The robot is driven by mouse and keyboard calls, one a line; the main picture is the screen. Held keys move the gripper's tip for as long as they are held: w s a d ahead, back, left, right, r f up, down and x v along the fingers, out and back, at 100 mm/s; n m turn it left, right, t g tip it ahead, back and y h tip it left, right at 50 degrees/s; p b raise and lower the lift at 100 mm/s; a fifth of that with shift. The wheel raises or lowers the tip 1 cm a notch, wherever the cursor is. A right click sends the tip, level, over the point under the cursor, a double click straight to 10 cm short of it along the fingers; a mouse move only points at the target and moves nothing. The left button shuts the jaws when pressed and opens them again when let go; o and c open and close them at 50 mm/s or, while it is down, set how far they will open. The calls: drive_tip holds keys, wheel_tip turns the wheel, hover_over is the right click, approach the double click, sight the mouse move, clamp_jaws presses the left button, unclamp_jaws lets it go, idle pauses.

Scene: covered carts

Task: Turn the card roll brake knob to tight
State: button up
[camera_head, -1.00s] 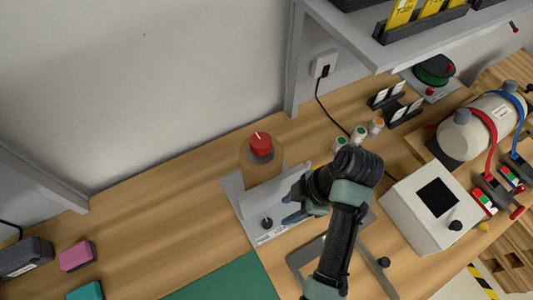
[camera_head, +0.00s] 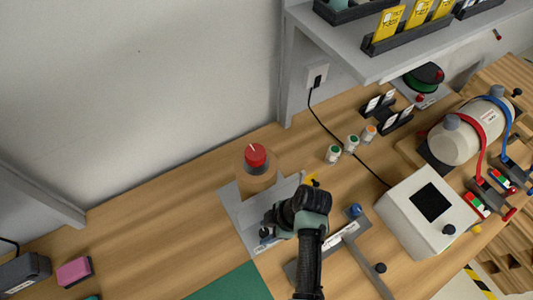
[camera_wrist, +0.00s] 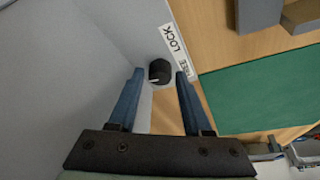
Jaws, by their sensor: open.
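A brown card roll (camera_head: 257,181) stands on a grey base plate (camera_head: 236,212) and carries a red knob (camera_head: 256,155) with a white pointer on top. My gripper (camera_head: 268,229) is low over the plate at this black knob. In the wrist view its two blue fingers (camera_wrist: 159,74) are open, one on each side of the knob, with gaps showing.
A green mat (camera_head: 232,285) lies in front of the plate. A white box with a dark screen (camera_head: 405,235) and a slotted grey device (camera_head: 340,238) stand to the right. Small capped bottles (camera_head: 352,143) stand behind.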

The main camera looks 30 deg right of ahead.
clamp_jaws()
